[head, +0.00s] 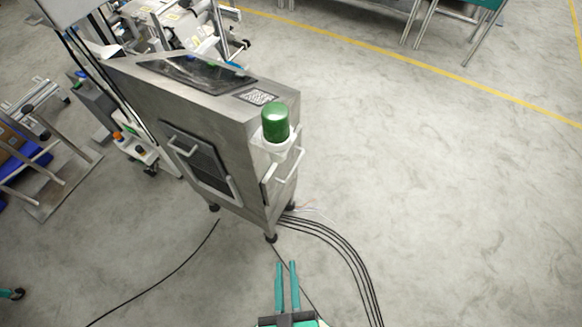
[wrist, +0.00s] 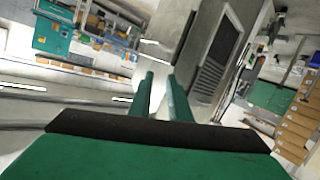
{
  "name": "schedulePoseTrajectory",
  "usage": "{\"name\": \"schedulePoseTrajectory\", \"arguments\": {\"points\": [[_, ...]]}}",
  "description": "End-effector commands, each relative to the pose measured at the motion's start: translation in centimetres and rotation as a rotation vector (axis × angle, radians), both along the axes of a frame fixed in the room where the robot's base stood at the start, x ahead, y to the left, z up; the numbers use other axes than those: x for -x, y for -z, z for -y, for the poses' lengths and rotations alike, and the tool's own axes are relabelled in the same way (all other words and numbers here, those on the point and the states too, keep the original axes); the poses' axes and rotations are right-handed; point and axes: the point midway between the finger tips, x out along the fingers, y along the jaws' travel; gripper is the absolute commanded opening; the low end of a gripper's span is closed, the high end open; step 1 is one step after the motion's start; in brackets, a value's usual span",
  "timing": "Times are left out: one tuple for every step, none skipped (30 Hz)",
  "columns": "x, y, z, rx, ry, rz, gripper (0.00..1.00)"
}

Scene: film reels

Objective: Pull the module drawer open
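A grey metal cabinet (head: 235,130) stands on short feet in the head view. Its front has a dark vented panel (head: 205,162) with pale bar handles, and its narrow right side has another pale bar handle (head: 288,168). I cannot tell which front is the module drawer; none visibly stands out from the cabinet. My gripper (head: 286,264) has two teal fingers apart with nothing between them, below and in front of the cabinet in the picture. In the wrist view my gripper (wrist: 160,77) points toward the tilted cabinet (wrist: 205,75), apart from its handle (wrist: 186,30).
A green cylinder (head: 275,122) sits in a white holder on the cabinet's right side. Black cables (head: 345,250) run over the floor near my gripper. Machinery (head: 185,30) stands behind the cabinet. The floor to the right is clear.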

Motion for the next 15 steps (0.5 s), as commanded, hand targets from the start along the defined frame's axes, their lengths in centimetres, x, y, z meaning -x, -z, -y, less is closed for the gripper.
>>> {"name": "schedulePoseTrajectory", "arguments": {"points": [[-1.3, 1.0, -0.2, 0.089, -0.033, 0.002, 0.17], [-2.0, 1.7, -0.3, 0.154, -0.054, 0.000, 0.17], [-3.0, 2.7, -0.4, 0.242, -0.082, -0.004, 0.17], [-3.8, 3.3, -0.4, 0.310, -0.101, -0.006, 0.17], [-4.6, 4.0, -0.4, 0.378, -0.120, -0.008, 0.17], [-5.7, 4.7, -0.4, 0.468, -0.144, -0.010, 0.17], [-6.5, 5.3, -0.4, 0.535, -0.160, -0.013, 0.17], [-7.4, 5.8, -0.4, 0.603, -0.176, -0.013, 0.17], [-8.6, 6.5, -0.3, 0.693, -0.195, -0.017, 0.17], [-9.5, 6.9, -0.2, 0.760, -0.209, -0.020, 0.17], [-10.4, 7.3, -0.1, 0.827, -0.220, -0.021, 0.17], [-11.7, 7.8, 0.0, 0.916, -0.235, -0.024, 0.17], [-12.7, 8.1, 0.1, 0.983, -0.246, -0.028, 0.17], [-13.7, 8.3, 0.2, 1.050, -0.254, -0.030, 0.17], [-15.0, 8.6, 0.3, 1.139, -0.265, -0.035, 0.17]]}}
